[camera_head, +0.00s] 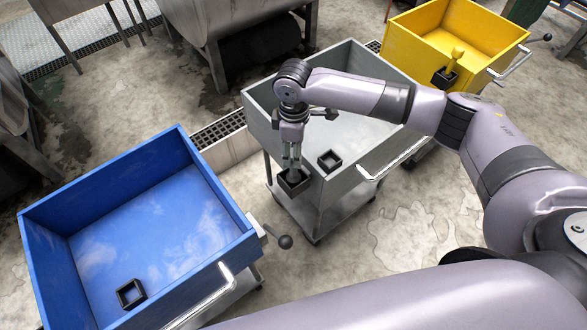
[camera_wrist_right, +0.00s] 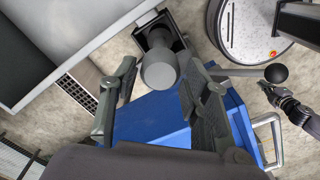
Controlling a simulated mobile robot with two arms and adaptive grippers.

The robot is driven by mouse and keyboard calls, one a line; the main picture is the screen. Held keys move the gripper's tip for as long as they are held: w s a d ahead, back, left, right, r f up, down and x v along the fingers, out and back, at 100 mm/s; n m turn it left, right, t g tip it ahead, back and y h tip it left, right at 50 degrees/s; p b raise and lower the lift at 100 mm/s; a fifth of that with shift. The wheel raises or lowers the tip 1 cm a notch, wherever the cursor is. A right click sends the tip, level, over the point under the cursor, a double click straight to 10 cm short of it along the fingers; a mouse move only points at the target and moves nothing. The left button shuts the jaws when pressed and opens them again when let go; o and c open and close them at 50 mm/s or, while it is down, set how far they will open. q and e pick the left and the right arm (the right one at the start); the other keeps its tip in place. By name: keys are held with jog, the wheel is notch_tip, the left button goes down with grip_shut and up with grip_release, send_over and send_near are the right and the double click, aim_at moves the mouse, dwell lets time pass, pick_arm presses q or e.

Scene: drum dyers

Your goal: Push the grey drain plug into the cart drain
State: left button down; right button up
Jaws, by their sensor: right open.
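The grey drain plug (camera_wrist_right: 158,70) stands in a black square holder (camera_wrist_right: 178,42) on the outside of the grey cart. In the head view this holder (camera_head: 294,186) sits at the cart's near left corner. My right gripper (camera_head: 292,167) points down over it, fingers open, one on each side of the plug in the wrist view (camera_wrist_right: 160,78). I cannot tell whether they touch it. The black square drain (camera_head: 330,160) is on the floor of the grey cart (camera_head: 360,60), right of the gripper. My left gripper (camera_wrist_right: 290,106) shows small in the wrist view, its fingers unclear.
A blue cart (camera_head: 225,255) with its own drain (camera_head: 130,293) and a black lever knob (camera_head: 284,241) stands at left. A yellow cart (camera_head: 490,30) with a yellow plug (camera_head: 456,56) stands behind at right. Bare concrete floor (camera_head: 400,235) lies in front of the grey cart.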

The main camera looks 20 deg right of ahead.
aim_at(294, 170)
notch_tip(294, 170, down, 6)
jog(key=shift+r+p, duration=0.1)
jog(key=shift+p, duration=0.25)
jog(key=shift+c, duration=0.4)
grip_shut()
